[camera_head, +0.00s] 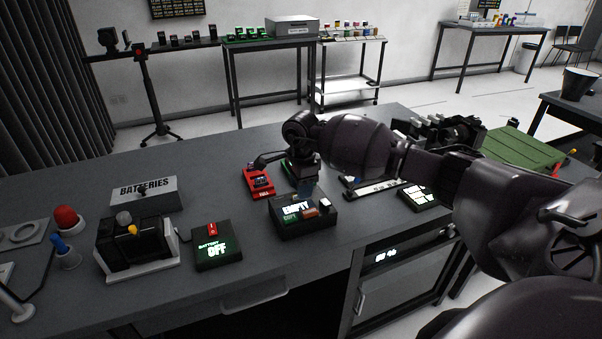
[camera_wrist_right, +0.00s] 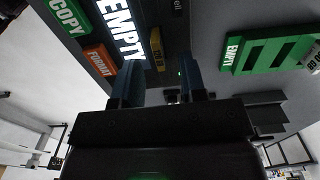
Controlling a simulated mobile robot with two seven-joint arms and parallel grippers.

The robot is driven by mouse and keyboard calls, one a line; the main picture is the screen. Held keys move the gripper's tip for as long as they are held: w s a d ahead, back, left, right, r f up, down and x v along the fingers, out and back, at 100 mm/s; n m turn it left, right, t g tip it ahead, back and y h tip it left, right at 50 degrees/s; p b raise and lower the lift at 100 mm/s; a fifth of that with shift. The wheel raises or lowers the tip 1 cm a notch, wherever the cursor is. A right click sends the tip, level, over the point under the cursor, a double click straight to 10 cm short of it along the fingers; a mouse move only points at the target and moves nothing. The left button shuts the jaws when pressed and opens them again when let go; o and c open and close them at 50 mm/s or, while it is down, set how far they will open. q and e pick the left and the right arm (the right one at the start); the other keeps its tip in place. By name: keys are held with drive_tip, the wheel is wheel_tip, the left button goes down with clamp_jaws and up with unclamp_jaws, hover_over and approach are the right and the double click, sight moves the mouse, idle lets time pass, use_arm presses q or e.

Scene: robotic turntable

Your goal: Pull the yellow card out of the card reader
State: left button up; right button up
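The card reader (camera_head: 318,226) is a black box near the table's front edge, with a lit EMPTY screen, a green COPY button and an orange FORMAT button. The right wrist view shows its face (camera_wrist_right: 150,12) close up. A small yellow strip with dark marks, apparently the yellow card (camera_wrist_right: 157,48), shows at the reader beside the screen; I cannot make it out in the head view. My right gripper (camera_head: 305,188) is just above the reader's back. Its blue fingers (camera_wrist_right: 159,85) are apart, with nothing clearly held between them. My left gripper is not in view.
A red holder (camera_head: 258,183) stands behind the reader to the left. A green holder marked EMPTY (camera_wrist_right: 240,58) is close to my right gripper. A battery box (camera_head: 218,247) and a black device on a white base (camera_head: 140,262) stand to the left. Free tabletop lies between.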

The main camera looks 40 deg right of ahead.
drive_tip(key=shift+f, duration=0.9)
clamp_jaws()
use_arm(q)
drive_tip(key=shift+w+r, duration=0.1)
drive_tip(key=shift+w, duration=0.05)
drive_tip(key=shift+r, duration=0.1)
use_arm(e)
drive_tip(key=shift+r, duration=0.25)
drive_tip(key=shift+r+p, duration=0.65)
drive_tip(key=shift+r, duration=0.8)
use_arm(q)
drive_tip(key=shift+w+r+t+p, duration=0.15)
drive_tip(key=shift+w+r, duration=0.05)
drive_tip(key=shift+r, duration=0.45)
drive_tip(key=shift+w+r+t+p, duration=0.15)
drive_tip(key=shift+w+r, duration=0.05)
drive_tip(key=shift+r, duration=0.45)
use_arm(e)
drive_tip(key=shift+r, duration=0.8)
